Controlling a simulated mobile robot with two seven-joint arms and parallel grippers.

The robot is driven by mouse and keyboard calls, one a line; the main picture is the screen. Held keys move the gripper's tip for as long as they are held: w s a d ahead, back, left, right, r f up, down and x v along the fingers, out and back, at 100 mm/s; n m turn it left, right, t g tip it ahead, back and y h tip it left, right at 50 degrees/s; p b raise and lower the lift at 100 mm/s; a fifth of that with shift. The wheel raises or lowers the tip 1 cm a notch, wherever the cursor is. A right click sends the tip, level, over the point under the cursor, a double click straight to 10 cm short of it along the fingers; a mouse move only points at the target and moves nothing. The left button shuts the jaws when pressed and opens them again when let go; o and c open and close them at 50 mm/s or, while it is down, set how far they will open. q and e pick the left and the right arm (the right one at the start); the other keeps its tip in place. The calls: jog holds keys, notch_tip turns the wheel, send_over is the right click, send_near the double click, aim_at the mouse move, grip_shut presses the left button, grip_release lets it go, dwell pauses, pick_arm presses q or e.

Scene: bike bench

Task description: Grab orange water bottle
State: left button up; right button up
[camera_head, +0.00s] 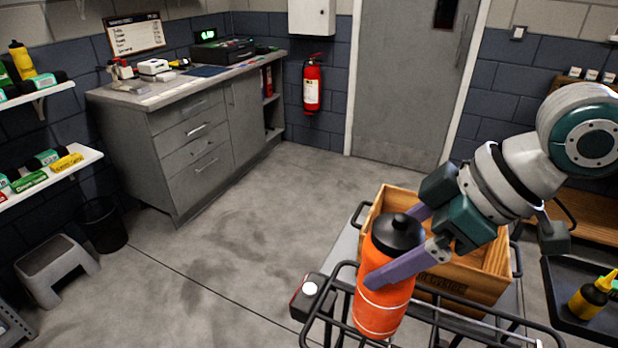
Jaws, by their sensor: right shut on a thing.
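The orange water bottle (383,308) has a black cap and stands close to upright at the lower middle, over the black wire rack (447,299). My right gripper (392,248) reaches in from the right, with its two purple fingers around the upper part of the bottle. One finger crosses the front of the bottle and the other shows behind the cap. The gripper is shut on the bottle. I cannot tell whether the bottle's base touches the rack. My left gripper is not in view.
An open wooden crate (487,268) stands right behind the bottle, under my right arm. A dark tray (556,292) with a yellow-and-black bottle (593,297) is at the lower right. A grey counter (187,141) and shelves (52,176) stand at left. The middle floor is clear.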

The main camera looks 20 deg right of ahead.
grip_shut()
jog(key=shift+r, duration=0.1)
